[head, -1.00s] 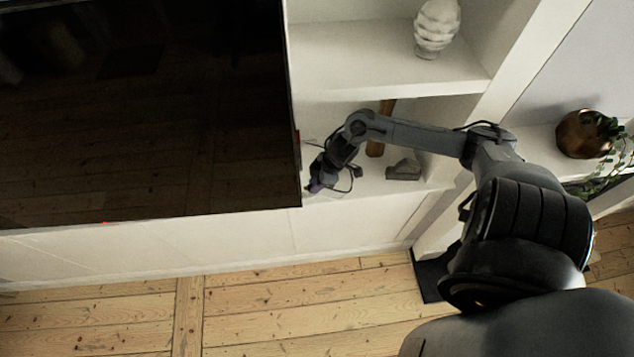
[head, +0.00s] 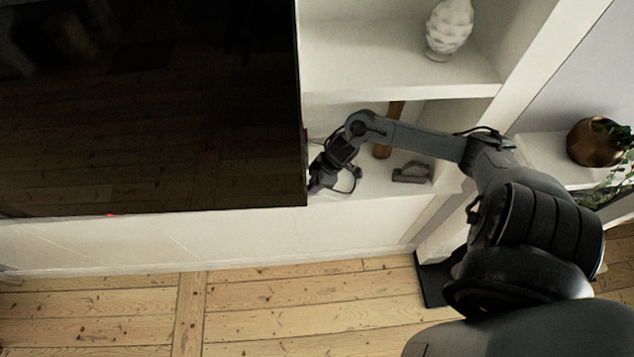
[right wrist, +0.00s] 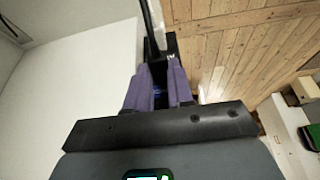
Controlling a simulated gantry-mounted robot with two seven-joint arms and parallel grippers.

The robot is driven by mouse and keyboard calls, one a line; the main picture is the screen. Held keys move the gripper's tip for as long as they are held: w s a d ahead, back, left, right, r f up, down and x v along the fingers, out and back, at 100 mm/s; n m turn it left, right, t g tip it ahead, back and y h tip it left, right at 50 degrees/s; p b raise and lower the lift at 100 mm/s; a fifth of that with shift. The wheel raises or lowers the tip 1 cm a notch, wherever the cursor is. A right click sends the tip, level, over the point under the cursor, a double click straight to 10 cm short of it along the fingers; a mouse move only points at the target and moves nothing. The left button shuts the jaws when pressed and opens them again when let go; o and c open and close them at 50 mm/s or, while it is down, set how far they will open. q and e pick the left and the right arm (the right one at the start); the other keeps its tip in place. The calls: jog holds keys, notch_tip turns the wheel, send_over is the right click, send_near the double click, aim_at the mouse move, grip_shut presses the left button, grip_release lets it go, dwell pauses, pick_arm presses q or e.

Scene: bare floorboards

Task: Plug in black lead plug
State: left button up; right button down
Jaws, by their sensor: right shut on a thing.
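My right gripper (head: 316,182) is low beside the right edge of the large black screen (head: 150,110), in front of the white shelf unit. In the right wrist view its purple fingers (right wrist: 159,84) are shut on the black lead plug, which is mostly hidden between the fingertips. A black lead (right wrist: 148,20) runs up from there out of the picture. The head view is too small to show the plug. No socket can be made out in either view. My left gripper is not in view.
On the lower shelf, a brown upright object (head: 388,130) and a grey block-like object (head: 412,172) stand close to my right arm. A white vase (head: 449,30) is on the upper shelf. A copper pot with a plant (head: 592,142) stands at right. The floorboards (head: 270,300) are clear.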

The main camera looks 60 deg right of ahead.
jog(key=c, duration=0.9)
grip_release()
jog(key=shift+w+a, duration=0.1)
jog(key=shift+s+r, duration=0.2)
jog(key=shift+r, duration=0.25)
jog(key=s+d, duration=0.6)
jog(key=s, duration=0.4)
jog(key=shift+d+r, duration=0.15)
jog(key=shift+d, duration=0.25)
